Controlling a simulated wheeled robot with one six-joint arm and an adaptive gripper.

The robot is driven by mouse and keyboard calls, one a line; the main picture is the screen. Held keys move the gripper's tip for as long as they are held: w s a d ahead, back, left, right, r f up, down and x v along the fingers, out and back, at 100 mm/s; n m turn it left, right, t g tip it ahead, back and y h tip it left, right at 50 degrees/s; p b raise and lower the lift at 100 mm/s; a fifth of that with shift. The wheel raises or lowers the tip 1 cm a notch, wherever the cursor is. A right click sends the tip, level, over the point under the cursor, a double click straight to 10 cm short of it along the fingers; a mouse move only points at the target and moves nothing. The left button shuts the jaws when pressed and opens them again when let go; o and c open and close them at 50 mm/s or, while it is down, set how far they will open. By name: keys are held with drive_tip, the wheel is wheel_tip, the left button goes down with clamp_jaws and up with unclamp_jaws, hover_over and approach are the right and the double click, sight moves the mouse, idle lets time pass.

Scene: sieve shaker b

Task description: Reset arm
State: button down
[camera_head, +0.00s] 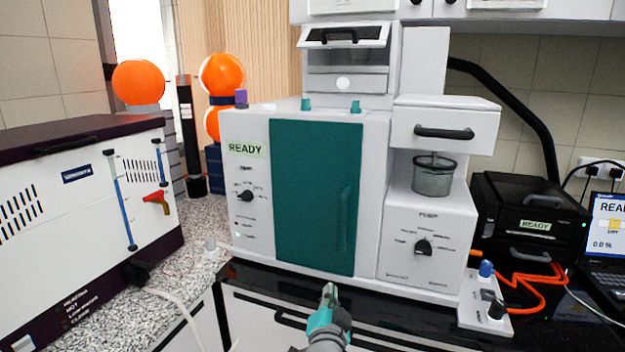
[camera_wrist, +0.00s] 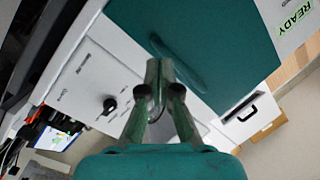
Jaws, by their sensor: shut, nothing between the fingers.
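My gripper (camera_head: 330,292) is at the bottom centre of the head view, in front of and below the large machine's teal door. Its fingers are together and hold nothing. In the wrist view the gripper (camera_wrist: 159,66) points toward the teal door (camera_wrist: 205,45), apart from it. The teal door (camera_head: 315,195) is shut, with a vertical handle along its right side. My arm is seen only near the wrist; the rest of it is out of view.
The white machine (camera_head: 250,215) stands on a dark counter. A white box with a dark lid (camera_head: 85,130) is at left. A glass jar (camera_head: 433,178) sits in the right alcove. At right are a black device (camera_head: 530,215), orange cable (camera_head: 530,290) and laptop (camera_head: 606,235).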

drive_tip(key=s+d+f+n+g+y, duration=0.1)
drive_tip(key=s+d+f+n, duration=0.3)
drive_tip(key=s+f, duration=0.7)
drive_tip(key=s+d+f+n+g+y, duration=0.1)
drive_tip(key=s+d+f+n+y, duration=0.3)
drive_tip(key=s+f, duration=0.8)
drive_tip(key=s+d+r+h, duration=0.1)
drive_tip(key=s+d+r, duration=0.1)
drive_tip(key=s, duration=0.8)
drive_tip(key=s+d+r+n+h, duration=0.1)
drive_tip(key=s+d+r, duration=0.1)
drive_tip(key=s, duration=0.9)
drive_tip(key=s+d+r+h, duration=0.1)
drive_tip(key=s+d+r, duration=0.1)
drive_tip(key=s, duration=0.8)
drive_tip(key=shift+s+d+r+n+g, duration=0.3)
drive_tip(key=shift+s+d+r+g, duration=0.1)
drive_tip(key=shift+r, duration=0.1)
drive_tip(key=shift+w, duration=0.15)
